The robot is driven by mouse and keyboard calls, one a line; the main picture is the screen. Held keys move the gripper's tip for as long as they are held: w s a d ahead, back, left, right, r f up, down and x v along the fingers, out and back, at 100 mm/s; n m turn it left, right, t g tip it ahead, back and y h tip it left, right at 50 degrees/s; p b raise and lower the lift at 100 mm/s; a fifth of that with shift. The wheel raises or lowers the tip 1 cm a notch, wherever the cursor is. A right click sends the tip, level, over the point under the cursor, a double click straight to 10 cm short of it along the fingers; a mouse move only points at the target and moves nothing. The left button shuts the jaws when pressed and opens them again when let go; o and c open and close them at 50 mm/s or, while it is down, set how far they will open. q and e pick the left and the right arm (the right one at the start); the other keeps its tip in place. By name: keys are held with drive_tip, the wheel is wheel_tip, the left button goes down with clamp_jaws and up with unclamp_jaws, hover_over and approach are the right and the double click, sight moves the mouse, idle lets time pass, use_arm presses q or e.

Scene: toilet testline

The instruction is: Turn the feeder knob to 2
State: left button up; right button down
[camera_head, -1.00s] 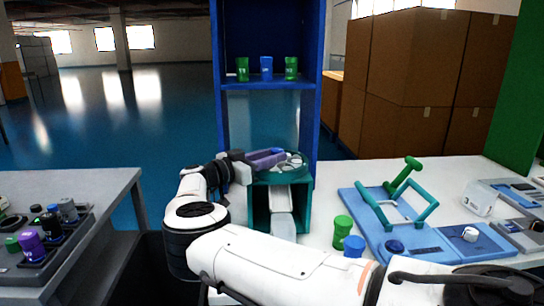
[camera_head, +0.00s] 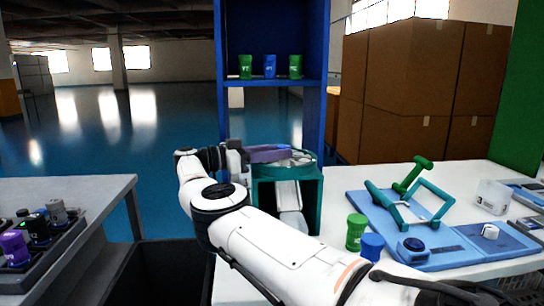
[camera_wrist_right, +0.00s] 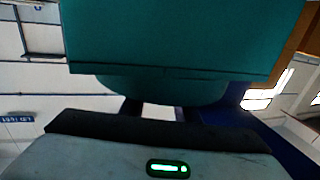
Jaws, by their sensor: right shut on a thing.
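The feeder is a teal box (camera_head: 316,197) with a round teal bowl on top, at the middle of the head view. It fills the top of the right wrist view (camera_wrist_right: 180,40). A purple part (camera_head: 268,154) lies across the bowl. My right gripper (camera_head: 240,160) is at the left side of the bowl. Its two dark fingers (camera_wrist_right: 160,112) show only in part in the wrist view and reach to the feeder. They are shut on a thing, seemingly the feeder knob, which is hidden. The knob's number cannot be read. My left gripper is not in view.
A grey table (camera_head: 110,195) with a knob panel is at left.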

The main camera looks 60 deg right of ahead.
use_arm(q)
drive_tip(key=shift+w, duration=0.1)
use_arm(e)
drive_tip(key=shift+a+r, duration=0.1)
drive_tip(key=shift+r, duration=0.05)
drive_tip(key=c, duration=1.4)
unclamp_jaws()
drive_tip(key=shift+a, duration=0.1)
drive_tip(key=shift+o, duration=0.2)
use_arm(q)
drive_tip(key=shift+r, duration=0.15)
